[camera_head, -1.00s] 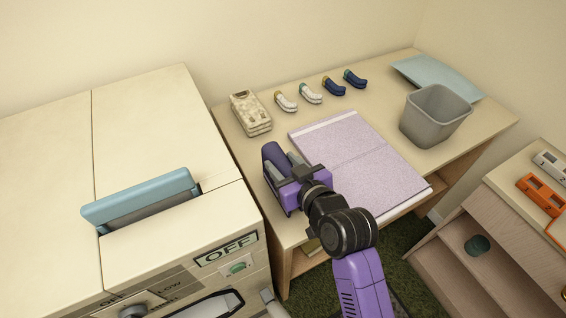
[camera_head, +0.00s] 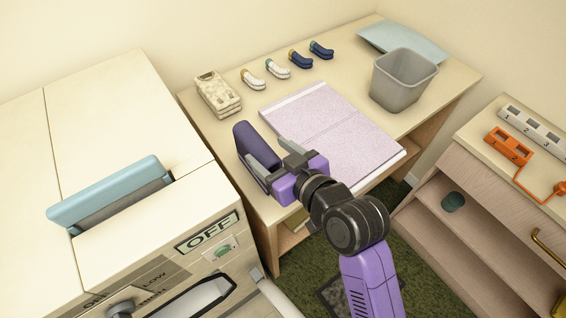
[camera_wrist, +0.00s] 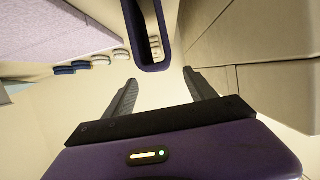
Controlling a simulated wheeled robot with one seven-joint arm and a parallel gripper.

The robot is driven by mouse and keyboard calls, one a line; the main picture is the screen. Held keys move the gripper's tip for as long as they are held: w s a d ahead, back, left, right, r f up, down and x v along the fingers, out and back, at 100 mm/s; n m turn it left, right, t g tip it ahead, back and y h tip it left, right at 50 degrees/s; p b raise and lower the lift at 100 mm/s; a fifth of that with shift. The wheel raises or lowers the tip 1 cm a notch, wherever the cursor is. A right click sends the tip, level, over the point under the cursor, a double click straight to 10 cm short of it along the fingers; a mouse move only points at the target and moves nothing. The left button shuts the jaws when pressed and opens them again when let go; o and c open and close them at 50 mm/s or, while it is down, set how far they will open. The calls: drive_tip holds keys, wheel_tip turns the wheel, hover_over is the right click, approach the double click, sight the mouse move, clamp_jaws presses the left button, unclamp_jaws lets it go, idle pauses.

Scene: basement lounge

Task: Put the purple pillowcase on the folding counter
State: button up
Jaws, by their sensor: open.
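The dark purple pillowcase (camera_head: 246,148) is at the left front of the wooden folding counter (camera_head: 214,134), standing up beside the pale lilac mat. I cannot tell how much of it touches the counter. My gripper (camera_head: 272,160) is open, with its fingers pointing at the pillowcase and partly hiding it. In the wrist view the pillowcase (camera_wrist: 133,30) shows as a narrow loop with a rounded end. That end lies between and just beyond the open fingertips (camera_wrist: 160,77), apart from both fingers.
The lilac mat (camera_head: 320,125) covers the middle of the counter. A folded stack (camera_head: 218,92), several rolled socks (camera_head: 278,69), a grey bin (camera_head: 403,82) and a blue cloth (camera_head: 400,42) are behind. A machine with a blue flap (camera_head: 110,188) stands left; a shelf cabinet (camera_head: 480,200) stands right.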

drive_tip(key=shift+b+v, duration=0.3)
drive_tip(key=shift+v, duration=2.4)
drive_tip(key=s+d+f+m+t+h, duration=0.1)
drive_tip(key=s+d+f+m+h, duration=0.2)
drive_tip(key=s+d, duration=0.35)
drive_tip(key=s+d+f+m+t+h, duration=0.1)
drive_tip(key=s+d+f+m+h, duration=0.1)
drive_tip(key=s+d+f, duration=0.4)
drive_tip(key=s+d+r+m+h, duration=0.1)
drive_tip(key=s+d+r, duration=0.2)
drive_tip(key=s, duration=0.6)
drive_tip(key=s+d+r+t+h, duration=0.1)
drive_tip(key=s+d+r, duration=0.2)
drive_tip(key=s, duration=0.6)
drive_tip(key=shift+m+h, duration=0.4)
drive_tip(key=shift+s+d+f, duration=0.1)
drive_tip(key=shift+s, duration=0.05)
